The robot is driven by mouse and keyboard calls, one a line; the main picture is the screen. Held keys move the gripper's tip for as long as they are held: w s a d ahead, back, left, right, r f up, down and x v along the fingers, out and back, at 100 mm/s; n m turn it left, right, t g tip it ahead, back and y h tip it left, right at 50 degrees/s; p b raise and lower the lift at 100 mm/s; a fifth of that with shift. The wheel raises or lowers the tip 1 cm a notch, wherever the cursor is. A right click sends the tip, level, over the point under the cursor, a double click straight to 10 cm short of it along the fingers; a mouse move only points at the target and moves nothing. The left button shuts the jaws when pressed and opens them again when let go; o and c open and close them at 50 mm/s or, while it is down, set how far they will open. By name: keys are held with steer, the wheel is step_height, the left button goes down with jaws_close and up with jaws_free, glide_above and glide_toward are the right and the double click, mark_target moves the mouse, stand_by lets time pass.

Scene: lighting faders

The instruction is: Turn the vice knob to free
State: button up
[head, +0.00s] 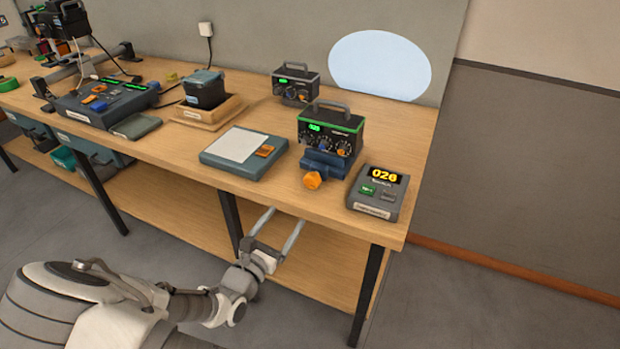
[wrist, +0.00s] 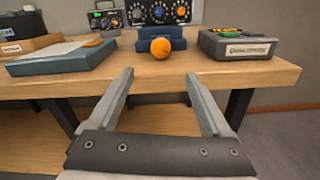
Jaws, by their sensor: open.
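The vice knob is an orange faceted knob (head: 312,180) on the front of a dark blue vice (head: 327,164) near the table's front edge. The vice bears a black fader box with a green rim (head: 331,131). In the wrist view the knob (wrist: 160,48) faces me at the upper middle, below the box's dials. My gripper (head: 284,218) is open and empty, in front of the table edge and apart from the knob. In the wrist view its two fingers (wrist: 159,75) point toward the table, with the knob beyond and between them. Any lettering for the knob's positions is too small to read.
A display unit reading 026 (head: 375,190) stands right of the vice. A flat blue-grey box with a pale top (head: 235,152) lies to its left. A smaller black box (head: 296,83) stands behind. The wooden table's front edge (head: 225,186) lies between my gripper and the knob.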

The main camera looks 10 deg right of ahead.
mark_target(310, 184)
steer(key=b+x, duration=0.1)
steer(key=x, duration=1.4)
steer(key=shift+w+d, duration=0.3)
jaws_close()
